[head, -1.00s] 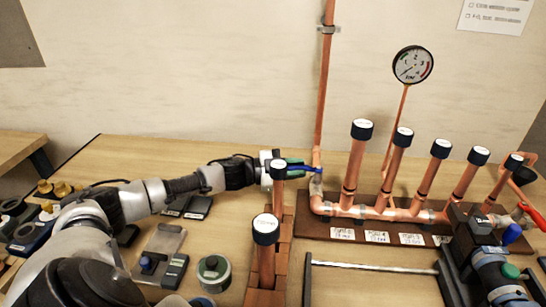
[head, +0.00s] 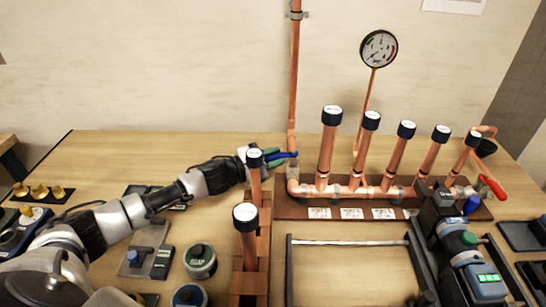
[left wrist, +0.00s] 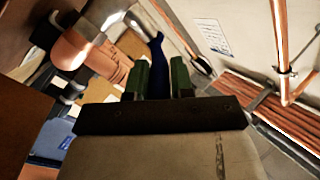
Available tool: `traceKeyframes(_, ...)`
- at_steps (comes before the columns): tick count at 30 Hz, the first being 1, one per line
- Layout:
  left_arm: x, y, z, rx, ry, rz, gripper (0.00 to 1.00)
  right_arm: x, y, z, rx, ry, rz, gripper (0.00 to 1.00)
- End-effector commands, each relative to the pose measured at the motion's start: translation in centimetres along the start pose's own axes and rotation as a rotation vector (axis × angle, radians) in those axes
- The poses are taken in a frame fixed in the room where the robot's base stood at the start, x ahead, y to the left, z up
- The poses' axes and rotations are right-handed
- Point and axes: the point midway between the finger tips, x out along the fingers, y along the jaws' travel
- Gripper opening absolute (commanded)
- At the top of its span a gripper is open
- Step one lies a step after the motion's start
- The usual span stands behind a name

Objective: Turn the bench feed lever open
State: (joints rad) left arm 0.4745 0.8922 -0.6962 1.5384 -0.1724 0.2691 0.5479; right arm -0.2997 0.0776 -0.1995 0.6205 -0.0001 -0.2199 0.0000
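The bench feed lever (head: 289,155) is a blue handle at the left end of the copper manifold (head: 345,188), beside the foot of the tall wall pipe. My left gripper (head: 272,157) reaches it from the left, behind two capped copper tubes, and a tube cap partly hides it. In the left wrist view the blue lever (left wrist: 157,55) runs between the two green fingers (left wrist: 160,78) and fills the gap, so the gripper looks shut on it. The lever's pivot is not clear. My right gripper is not in view.
Capped copper tubes (head: 246,230) stand in a wooden rack just in front of my left gripper. A gauge (head: 378,49) rises above the manifold. A black device (head: 449,222) stands front right. A red handle (head: 493,187) is at the manifold's right end. Tins lie front left.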

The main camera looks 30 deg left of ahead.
Motion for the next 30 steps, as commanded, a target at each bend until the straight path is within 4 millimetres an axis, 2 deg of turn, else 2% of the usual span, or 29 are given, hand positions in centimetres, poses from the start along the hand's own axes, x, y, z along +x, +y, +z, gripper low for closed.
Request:
traceKeyframes(1,0.0,0.0,0.0,0.0,0.0,0.0,0.31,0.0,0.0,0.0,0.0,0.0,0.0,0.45)
traceKeyframes(4,0.0,0.0,0.0,0.0,0.0,0.0,0.45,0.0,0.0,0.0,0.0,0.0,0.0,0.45)
traceKeyframes(14,-0.4,0.1,0.1,-0.001,-0.002,0.0,0.45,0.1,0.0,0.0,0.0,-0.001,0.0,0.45)
traceKeyframes(17,-1.5,0.1,0.3,0.0,-0.003,0.001,0.45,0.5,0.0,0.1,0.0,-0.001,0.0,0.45)
traceKeyframes(24,-6.0,0.3,0.4,0.0,-0.005,0.004,0.45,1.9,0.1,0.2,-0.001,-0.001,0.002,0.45)
traceKeyframes(30,-8.9,0.2,0.3,-0.002,-0.004,0.002,0.45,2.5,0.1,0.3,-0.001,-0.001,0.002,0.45)
